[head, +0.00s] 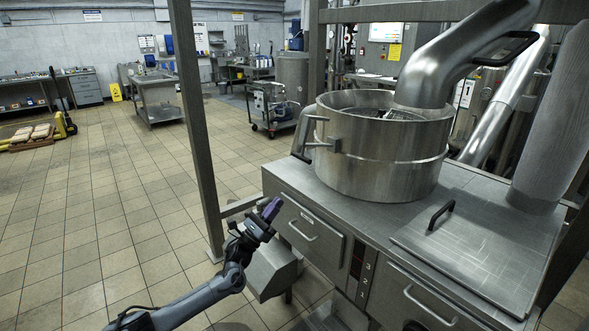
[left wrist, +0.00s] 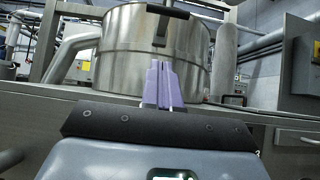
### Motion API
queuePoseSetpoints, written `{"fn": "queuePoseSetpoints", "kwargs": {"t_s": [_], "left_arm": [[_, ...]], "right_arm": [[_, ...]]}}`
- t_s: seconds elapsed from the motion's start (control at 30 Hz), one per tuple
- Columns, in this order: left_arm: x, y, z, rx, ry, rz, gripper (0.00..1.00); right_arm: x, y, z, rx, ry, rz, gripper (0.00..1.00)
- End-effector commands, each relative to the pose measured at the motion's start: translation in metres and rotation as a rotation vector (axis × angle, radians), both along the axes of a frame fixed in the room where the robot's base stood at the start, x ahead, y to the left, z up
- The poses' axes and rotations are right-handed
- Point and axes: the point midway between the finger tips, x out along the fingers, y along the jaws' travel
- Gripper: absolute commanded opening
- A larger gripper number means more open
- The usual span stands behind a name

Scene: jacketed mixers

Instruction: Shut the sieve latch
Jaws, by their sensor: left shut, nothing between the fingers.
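The sieve (head: 385,150) is a wide round steel drum with an open top, standing on a steel cabinet. A bracket-like latch handle (head: 322,143) sticks out from its left side. In the left wrist view the sieve (left wrist: 120,55) fills the upper middle, and a latch lever with a black grip (left wrist: 167,11) shows on its wall. My left gripper (head: 271,209) is in front of the cabinet's left end, below and left of the sieve, apart from the latch. Its purple fingers (left wrist: 160,80) are together and empty. My right gripper is not in view. Whether the latch is engaged cannot be told.
A large steel pipe (head: 440,65) enters the sieve from above. A flat lid with a black handle (head: 441,214) covers the cabinet's right part. A steel frame post (head: 198,130) stands left of the cabinet. The tiled floor (head: 90,220) at left is clear.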

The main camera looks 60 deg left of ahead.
Motion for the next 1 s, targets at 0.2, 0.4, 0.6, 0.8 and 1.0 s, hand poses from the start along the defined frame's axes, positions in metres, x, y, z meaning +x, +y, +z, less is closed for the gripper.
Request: {"fn": "queuePoseSetpoints", "kwargs": {"t_s": [0.2, 0.4, 0.6, 0.8, 1.0], "left_arm": [[0.004, 0.0, 0.003, 0.0, -0.002, 0.0, 0.0], [0.02, 0.001, 0.017, 0.0, -0.003, -0.001, 0.0], [0.047, 0.003, 0.041, 0.0, -0.005, -0.001, 0.0], [0.072, 0.005, 0.064, -0.001, -0.004, 0.002, 0.0], [0.076, 0.005, 0.089, 0.001, -0.001, -0.002, 0.0]], "right_arm": [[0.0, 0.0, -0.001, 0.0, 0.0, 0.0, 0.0], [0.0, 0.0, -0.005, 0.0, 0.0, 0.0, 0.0], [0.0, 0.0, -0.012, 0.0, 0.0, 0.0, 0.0], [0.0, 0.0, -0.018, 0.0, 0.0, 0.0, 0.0], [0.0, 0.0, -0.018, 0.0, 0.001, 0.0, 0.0]]}}
